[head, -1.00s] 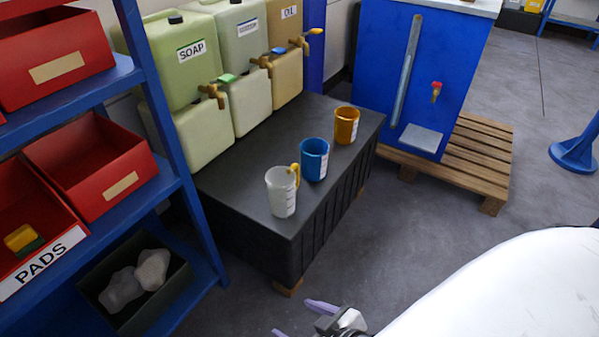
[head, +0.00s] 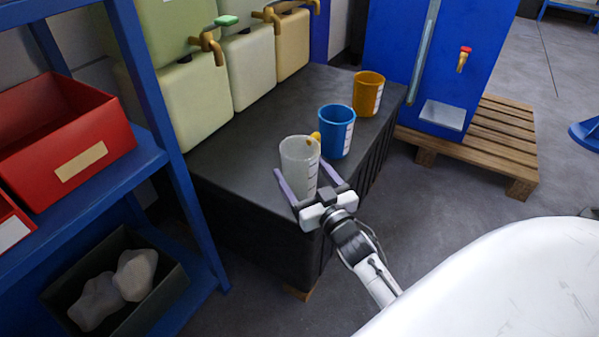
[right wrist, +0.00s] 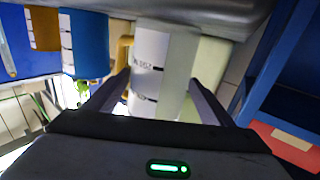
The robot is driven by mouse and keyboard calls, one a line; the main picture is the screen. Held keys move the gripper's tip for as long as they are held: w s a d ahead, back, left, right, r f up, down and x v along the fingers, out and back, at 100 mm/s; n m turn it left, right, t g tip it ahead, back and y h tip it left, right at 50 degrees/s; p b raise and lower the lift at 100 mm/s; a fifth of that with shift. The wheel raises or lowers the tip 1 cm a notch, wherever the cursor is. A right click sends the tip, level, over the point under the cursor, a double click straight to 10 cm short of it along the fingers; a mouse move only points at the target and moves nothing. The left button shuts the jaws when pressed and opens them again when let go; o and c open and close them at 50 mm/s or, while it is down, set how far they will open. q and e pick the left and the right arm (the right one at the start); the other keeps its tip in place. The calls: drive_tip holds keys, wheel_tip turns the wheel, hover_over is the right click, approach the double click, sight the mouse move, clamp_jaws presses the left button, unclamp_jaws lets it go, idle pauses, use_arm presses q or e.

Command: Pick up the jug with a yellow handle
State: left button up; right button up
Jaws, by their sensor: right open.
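The whitish jug with a yellow handle (head: 299,156) stands upright near the front edge of the black platform. Its yellow handle shows at its right rim, on the far side from my gripper. My right gripper (head: 300,167) is open, with one finger on each side of the jug's body. In the right wrist view the jug (right wrist: 163,70) sits between the two fingers, its printed scale facing the camera and the handle (right wrist: 124,52) at its left. I cannot tell whether the fingers touch it. My left gripper is not in view.
A blue jug (head: 336,132) stands close behind the whitish one, and an orange jug (head: 368,92) farther back. Cans with brass taps (head: 209,46) line the platform's (head: 240,150) back left. A blue shelf (head: 150,160) with red bins stands at left.

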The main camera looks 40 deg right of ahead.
drive_tip(key=w, duration=0.1)
drive_tip(key=w+b, duration=0.1)
drive_tip(key=w, duration=0.1)
drive_tip(key=w+d, duration=0.1)
drive_tip(key=w, duration=0.1)
drive_tip(key=shift+d+f+b, duration=0.1)
drive_tip(key=shift+f+b, duration=0.15)
drive_tip(key=shift+b, duration=0.15)
drive_tip(key=shift+w+d, duration=0.1)
drive_tip(key=shift+w, duration=0.25)
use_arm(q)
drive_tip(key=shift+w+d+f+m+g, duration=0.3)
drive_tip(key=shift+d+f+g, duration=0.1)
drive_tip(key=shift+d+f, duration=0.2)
use_arm(e)
drive_tip(key=shift+r, duration=0.1)
